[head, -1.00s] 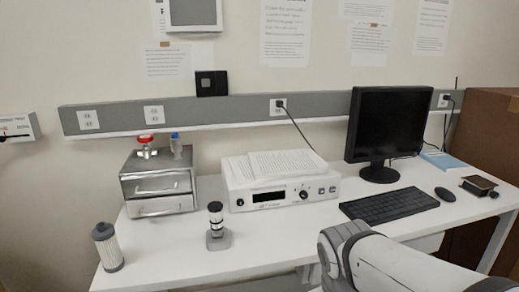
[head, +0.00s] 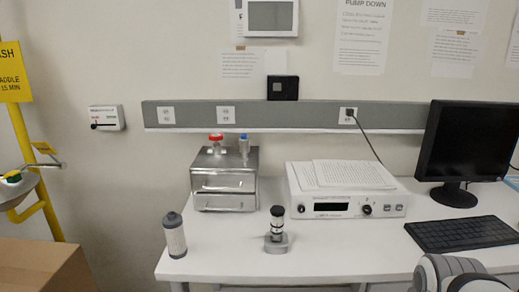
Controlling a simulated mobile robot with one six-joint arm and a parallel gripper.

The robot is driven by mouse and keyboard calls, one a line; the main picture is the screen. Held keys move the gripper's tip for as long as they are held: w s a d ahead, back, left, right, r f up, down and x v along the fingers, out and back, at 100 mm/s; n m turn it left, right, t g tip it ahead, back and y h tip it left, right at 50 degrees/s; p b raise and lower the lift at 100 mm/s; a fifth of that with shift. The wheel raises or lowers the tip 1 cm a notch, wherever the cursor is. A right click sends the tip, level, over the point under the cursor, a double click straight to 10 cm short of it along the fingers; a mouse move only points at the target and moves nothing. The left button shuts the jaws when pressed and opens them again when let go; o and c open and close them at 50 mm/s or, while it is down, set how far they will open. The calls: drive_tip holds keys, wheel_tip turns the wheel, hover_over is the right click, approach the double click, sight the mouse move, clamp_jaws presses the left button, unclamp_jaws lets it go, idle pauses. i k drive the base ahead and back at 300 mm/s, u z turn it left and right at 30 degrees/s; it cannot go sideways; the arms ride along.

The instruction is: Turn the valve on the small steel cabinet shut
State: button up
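The small steel cabinet (head: 224,182) stands at the left part of the white desk, against the wall. On its top are a fitting with a red valve handle (head: 216,137) and, to its right, a fitting with a blue top (head: 244,139). Which way the red handle points is too small to tell. Part of my arm (head: 452,274) shows at the lower right, well away from the cabinet. My gripper is outside the picture.
A grey-white filter cylinder (head: 175,235) and a small gauge on a grey base (head: 277,232) stand in front of the cabinet. A white instrument (head: 345,203) with papers, a monitor (head: 470,140) and a keyboard (head: 465,233) are to the right. A cardboard box (head: 40,268) stands lower left.

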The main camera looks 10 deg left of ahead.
sight(216, 137)
drive_tip(key=z, duration=1.75)
drive_tip(key=k, duration=1.3)
drive_tip(key=u, duration=2.1)
drive_tip(key=i, duration=0.95)
drive_tip(key=u, duration=0.05)
